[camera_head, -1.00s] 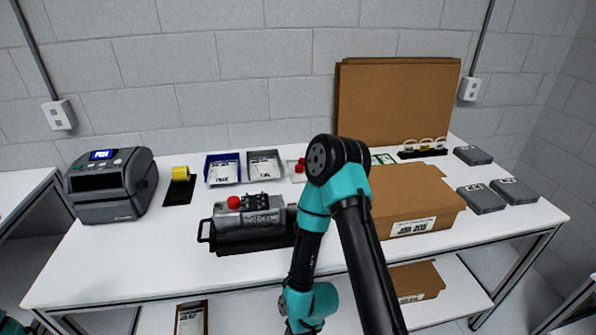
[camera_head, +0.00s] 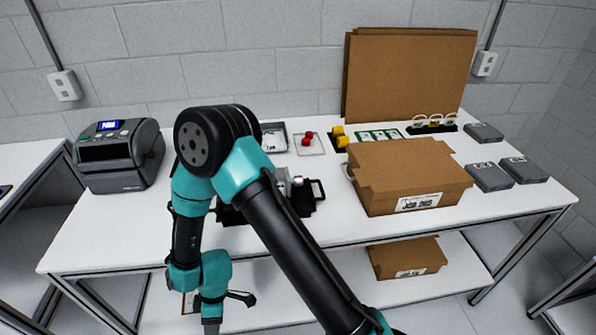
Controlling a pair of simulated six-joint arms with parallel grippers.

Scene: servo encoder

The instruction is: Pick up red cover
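Two small red pieces (camera_head: 308,138) sit close together on a small flat plate at the back middle of the table; they look like the red cover, but I cannot tell for sure. The grey and black servo unit (camera_head: 302,194) is on the table, mostly hidden behind my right arm. My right arm bends high in front of the table, and its wrist hangs down at the lower left. The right gripper is at the bottom edge, largely cut off, well apart from the red pieces; its fingers cannot be made out. My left gripper is not in view.
A brown box (camera_head: 410,178) stands on the right. A yellow-and-black fixture (camera_head: 340,138) and a green-white card (camera_head: 378,136) are behind it. Grey boxes (camera_head: 489,177) lie at the right edge. A label printer (camera_head: 120,155) stands left. The table's front left is clear.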

